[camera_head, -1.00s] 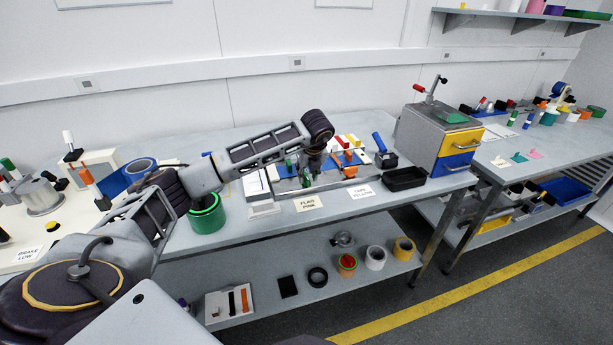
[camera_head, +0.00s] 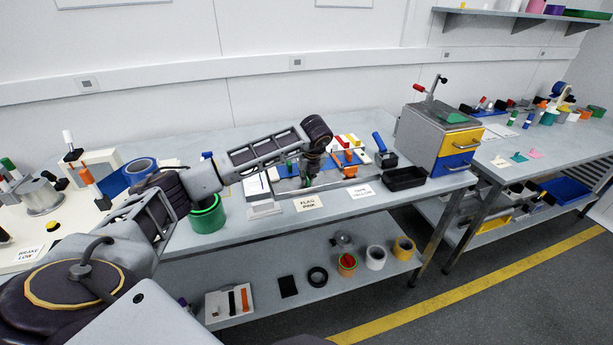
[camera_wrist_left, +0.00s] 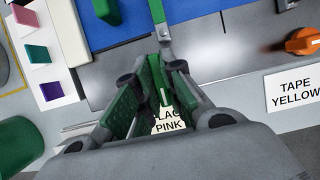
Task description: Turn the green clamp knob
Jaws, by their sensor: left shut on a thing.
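My left gripper (camera_head: 309,178) reaches down over the near part of the workbench, behind the FLAG PINK label. In the left wrist view its green-padded fingers (camera_wrist_left: 155,95) are closed together on the green clamp knob (camera_wrist_left: 160,72). The pads hide most of the knob, so its exact angle cannot be told. A grey lever with a green strip (camera_wrist_left: 157,11) stands just beyond the fingertips. My right gripper is not in view.
An orange knob (camera_wrist_left: 303,41) sits to the right, above the TAPE YELLOW label (camera_wrist_left: 292,91). A black tray (camera_head: 404,180) and a drawer cabinet (camera_head: 426,130) stand farther right. A green tape roll (camera_head: 207,218) stands to the left.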

